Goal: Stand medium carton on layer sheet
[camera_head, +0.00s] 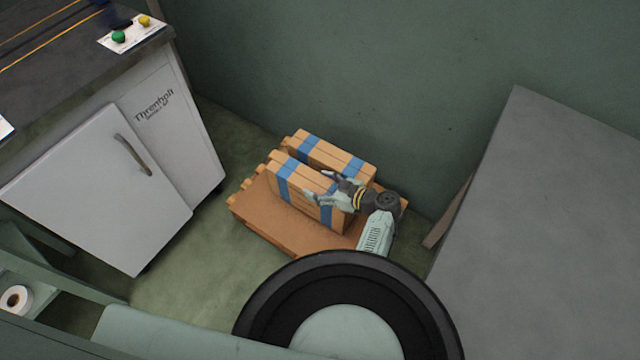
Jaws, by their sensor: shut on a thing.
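Two tan cartons with blue bands stand on edge, side by side, over a brown layer sheet (275,218) on a low pallet (238,212). The nearer carton (296,190) has my gripper (322,187) at its upper right part. My gripper is shut on this carton, and its fingers and wrist hide part of the carton's right end. The farther carton (318,148) stands just behind it, close to the wall. The nearer carton looks upright and low over the sheet; I cannot tell whether its bottom edge touches it.
A white cabinet (110,190) with a dark conveyor top stands at the left. A grey surface (560,230) fills the right. The green wall (350,70) is close behind the pallet. Bare sheet shows in front of the nearer carton.

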